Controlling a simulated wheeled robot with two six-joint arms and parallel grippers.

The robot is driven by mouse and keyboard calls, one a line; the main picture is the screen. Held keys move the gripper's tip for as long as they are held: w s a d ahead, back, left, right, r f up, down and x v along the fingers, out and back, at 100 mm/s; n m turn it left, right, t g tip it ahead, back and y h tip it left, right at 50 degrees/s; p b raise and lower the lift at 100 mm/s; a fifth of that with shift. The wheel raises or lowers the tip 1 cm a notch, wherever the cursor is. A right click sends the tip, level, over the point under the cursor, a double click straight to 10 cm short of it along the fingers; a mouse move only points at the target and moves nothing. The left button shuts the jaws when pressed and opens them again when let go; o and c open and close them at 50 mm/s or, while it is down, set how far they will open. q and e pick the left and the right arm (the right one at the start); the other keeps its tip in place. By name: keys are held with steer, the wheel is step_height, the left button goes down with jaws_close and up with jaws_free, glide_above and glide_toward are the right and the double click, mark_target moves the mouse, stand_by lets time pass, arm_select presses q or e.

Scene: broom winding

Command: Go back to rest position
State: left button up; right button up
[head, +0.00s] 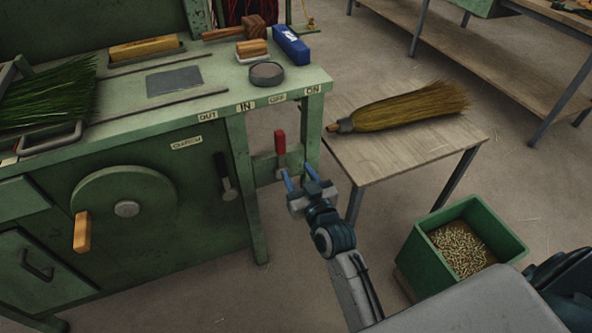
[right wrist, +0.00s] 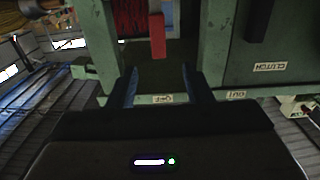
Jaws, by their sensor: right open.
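My right gripper (head: 298,180) is in the middle of the head view, in front of the green machine bench. Its two blue fingers are apart, with nothing held between them. A lever with a red handle (head: 279,142) stands upright just beyond the fingertips. In the right wrist view the red handle (right wrist: 157,36) shows beyond the gap between the open fingers (right wrist: 146,84), apart from them. My left gripper does not show in either view.
The green bench (head: 215,100) carries a blue box (head: 291,44), a round dark puck (head: 266,72) and green bristles (head: 48,98). A broom (head: 410,106) lies on a low wooden table (head: 370,170). A green bin (head: 415,262) of pellets stands on the floor, right of my arm.

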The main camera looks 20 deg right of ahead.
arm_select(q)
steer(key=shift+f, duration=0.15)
arm_select(e)
steer(key=shift+f, duration=0.1)
